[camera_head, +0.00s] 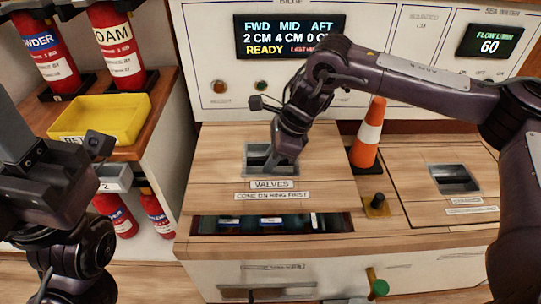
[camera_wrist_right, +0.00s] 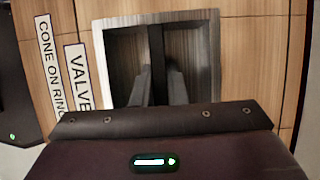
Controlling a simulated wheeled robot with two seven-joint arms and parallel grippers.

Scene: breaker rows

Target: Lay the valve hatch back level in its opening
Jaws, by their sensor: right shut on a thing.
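The valve hatch (camera_head: 215,165) is a wooden panel labelled "VALVES" and "CONE ON RING FIRST". Its near edge stands above a dark opening (camera_head: 272,223), where several small labels show, so the panel looks raised at the front. My right gripper (camera_head: 284,160) reaches down into the grey recessed handle (camera_head: 254,158) of the hatch. In the right wrist view, its fingers (camera_wrist_right: 160,88) are closed on the dark bar (camera_wrist_right: 157,55) across the recess. My left gripper (camera_head: 50,165) is at the left, away from the hatch; its fingertips are not clear.
An orange and white cone (camera_head: 369,137) stands right of the hatch, behind a yellow block with a black knob (camera_head: 377,204). A second closed panel (camera_head: 410,180) has its own recess. A yellow bin (camera_head: 100,118) and red extinguishers (camera_head: 120,45) are at the left.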

